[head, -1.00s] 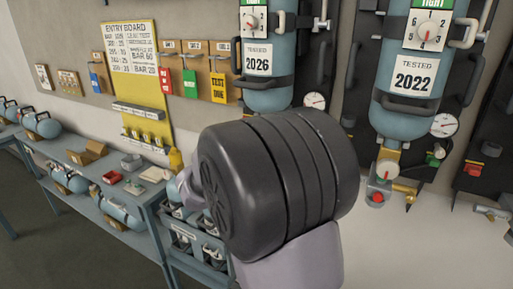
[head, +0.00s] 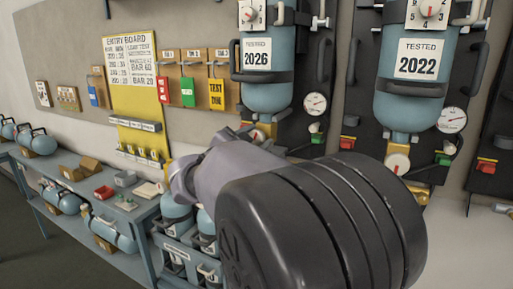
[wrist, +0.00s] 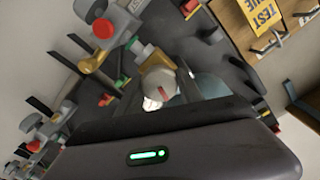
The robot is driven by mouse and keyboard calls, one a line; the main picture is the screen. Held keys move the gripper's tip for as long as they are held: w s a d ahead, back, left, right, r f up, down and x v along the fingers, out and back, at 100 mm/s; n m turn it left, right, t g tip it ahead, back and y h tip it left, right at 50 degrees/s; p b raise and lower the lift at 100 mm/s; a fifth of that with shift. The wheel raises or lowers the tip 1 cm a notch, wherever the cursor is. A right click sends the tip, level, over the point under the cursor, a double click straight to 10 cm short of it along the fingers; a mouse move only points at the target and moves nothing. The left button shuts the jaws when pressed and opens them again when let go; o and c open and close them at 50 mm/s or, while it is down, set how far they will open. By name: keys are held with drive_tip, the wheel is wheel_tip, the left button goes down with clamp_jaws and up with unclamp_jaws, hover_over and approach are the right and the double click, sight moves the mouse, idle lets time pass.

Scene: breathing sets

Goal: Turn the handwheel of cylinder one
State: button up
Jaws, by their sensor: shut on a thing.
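The blue cylinder (head: 268,95) with the 2026 label hangs on a dark wall panel at upper middle in the head view. Its pale round handwheel (head: 257,135) with a red mark sits at its lower end, partly hidden by my arm. No number one shows on it. In the wrist view a pale round handwheel (wrist: 160,82) with a red mark is right at my gripper (wrist: 153,102). My gripper is shut on this handwheel; the fingertips are mostly hidden. In the head view my arm hides the gripper.
A second blue cylinder (head: 410,100) labelled 2022 hangs to the right, with its own handwheel (head: 397,163) and pressure gauge (head: 452,119). A yellow entry board (head: 133,80) is on the wall at left. A bench (head: 110,205) and a crate (head: 172,262) stand below.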

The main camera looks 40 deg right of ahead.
drive_tip(key=m+b, duration=0.1)
drive_tip(key=m, duration=0.1)
drive_tip(key=m+b, duration=0.1)
drive_tip(key=shift+f+m+b, duration=0.2)
drive_tip(key=shift+m+b, duration=0.1)
drive_tip(key=shift+m, duration=0.1)
drive_tip(key=m+b, duration=0.1)
drive_tip(key=m, duration=0.2)
drive_tip(key=shift+m, duration=0.3)
drive_tip(key=m, duration=0.4)
drive_tip(key=shift+m, duration=0.3)
drive_tip(key=m, duration=0.4)
drive_tip(key=shift+m, duration=0.3)
drive_tip(key=m, duration=0.4)
drive_tip(key=shift+f, duration=0.1)
drive_tip(key=m, duration=0.8)
drive_tip(key=shift+w, duration=0.1)
drive_tip(key=shift+m, duration=1.8)
